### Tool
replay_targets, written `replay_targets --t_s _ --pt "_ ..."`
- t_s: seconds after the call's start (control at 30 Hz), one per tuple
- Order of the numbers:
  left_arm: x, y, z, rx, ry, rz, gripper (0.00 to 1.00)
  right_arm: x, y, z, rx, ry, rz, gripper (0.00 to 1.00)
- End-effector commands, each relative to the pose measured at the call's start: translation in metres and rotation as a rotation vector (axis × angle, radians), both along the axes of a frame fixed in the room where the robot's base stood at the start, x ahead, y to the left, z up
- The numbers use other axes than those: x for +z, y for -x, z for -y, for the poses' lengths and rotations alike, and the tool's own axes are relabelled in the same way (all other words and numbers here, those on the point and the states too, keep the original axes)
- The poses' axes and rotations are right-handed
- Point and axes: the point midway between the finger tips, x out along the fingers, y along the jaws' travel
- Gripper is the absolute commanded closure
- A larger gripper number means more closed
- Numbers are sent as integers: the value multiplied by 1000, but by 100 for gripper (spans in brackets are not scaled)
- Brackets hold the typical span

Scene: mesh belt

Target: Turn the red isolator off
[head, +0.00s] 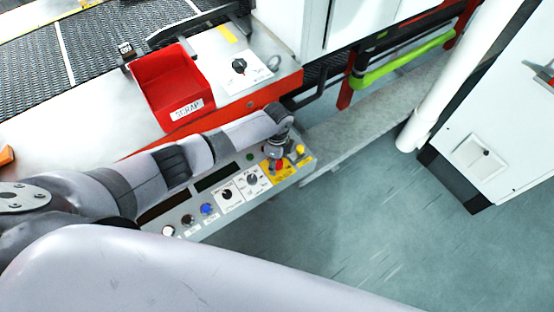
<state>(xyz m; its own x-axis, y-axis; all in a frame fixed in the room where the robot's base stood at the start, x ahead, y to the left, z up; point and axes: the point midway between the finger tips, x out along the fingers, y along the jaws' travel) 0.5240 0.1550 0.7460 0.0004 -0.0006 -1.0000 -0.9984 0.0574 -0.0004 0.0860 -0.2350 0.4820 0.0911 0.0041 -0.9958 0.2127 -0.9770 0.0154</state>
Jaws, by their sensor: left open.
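The red isolator (280,167) is on a yellow plate near the right end of the grey control panel (262,203). Only a small red part of it shows. My left arm reaches in from the left across the panel. My left gripper (275,158) points down directly over the isolator and hides most of it. The gripper is open, with its fingertips at or very close to the red part. I cannot tell whether they touch it or which way the handle points. My right gripper is not in view.
A yellow knob (300,149) stands close to the right of the gripper. Black rotary switches (252,180) and a blue button (207,209) lie to the left. A red scrap bin (168,84) and another black switch (239,65) are behind. The floor to the right is clear.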

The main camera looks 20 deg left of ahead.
Motion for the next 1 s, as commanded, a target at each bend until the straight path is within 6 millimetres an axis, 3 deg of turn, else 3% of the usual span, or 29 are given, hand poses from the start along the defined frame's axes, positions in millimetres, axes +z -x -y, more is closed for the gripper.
replay_targets --t_s 0.37,0.8,1.0 --pt "10 -1 0 -1 1 2 47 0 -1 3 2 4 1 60" --pt "96 -1 0 -2 0 3 47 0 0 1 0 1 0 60" --pt "117 0 0 0 0 1 47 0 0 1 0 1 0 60"
